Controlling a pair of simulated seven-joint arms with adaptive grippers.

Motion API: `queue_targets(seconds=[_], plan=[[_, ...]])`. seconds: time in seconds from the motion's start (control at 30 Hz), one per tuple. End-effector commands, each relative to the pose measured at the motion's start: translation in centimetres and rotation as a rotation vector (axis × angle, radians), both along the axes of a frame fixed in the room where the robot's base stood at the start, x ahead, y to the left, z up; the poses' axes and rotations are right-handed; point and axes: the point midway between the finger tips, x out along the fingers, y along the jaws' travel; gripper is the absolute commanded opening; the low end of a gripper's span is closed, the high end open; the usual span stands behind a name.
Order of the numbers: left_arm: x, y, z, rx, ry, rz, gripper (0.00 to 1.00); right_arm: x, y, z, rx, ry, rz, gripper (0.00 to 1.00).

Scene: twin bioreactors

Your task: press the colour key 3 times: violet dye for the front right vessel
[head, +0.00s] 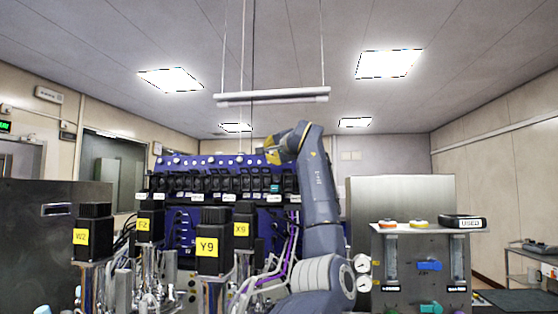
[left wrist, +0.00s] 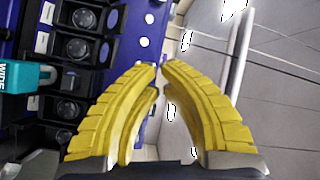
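The front right vessel's black motor head with yellow label Y9 (head: 213,240) stands at front centre; its lower part is partly hidden among pipes and glassware. Behind it is the blue panel (head: 180,225), with a row of black pump units (head: 220,184) and small round white knobs along its top. I cannot tell which of these is the violet colour key. My left gripper (head: 273,150) is at the panel's upper right edge. In the left wrist view its yellow fingers (left wrist: 159,65) come together at the tips, with nothing between them. My right gripper is not in view.
Other motor heads WZ (head: 94,230), FZ (head: 150,220) and X9 (head: 244,225) crowd the front. A grey gas panel (head: 400,270) with gauges stands at right. A lamp (head: 270,96) hangs above.

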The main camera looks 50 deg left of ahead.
Motion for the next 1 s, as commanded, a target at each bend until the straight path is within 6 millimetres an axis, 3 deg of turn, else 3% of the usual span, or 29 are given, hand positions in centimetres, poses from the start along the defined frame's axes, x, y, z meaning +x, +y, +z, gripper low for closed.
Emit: queue_targets(seconds=[0.23,1.0], plan=[[-0.4,-0.4,0.2,0.001,-0.002,-0.001,0.00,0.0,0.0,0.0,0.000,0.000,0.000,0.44],[-4.4,-3.7,1.6,0.000,0.000,0.000,0.00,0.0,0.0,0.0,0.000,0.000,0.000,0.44]])
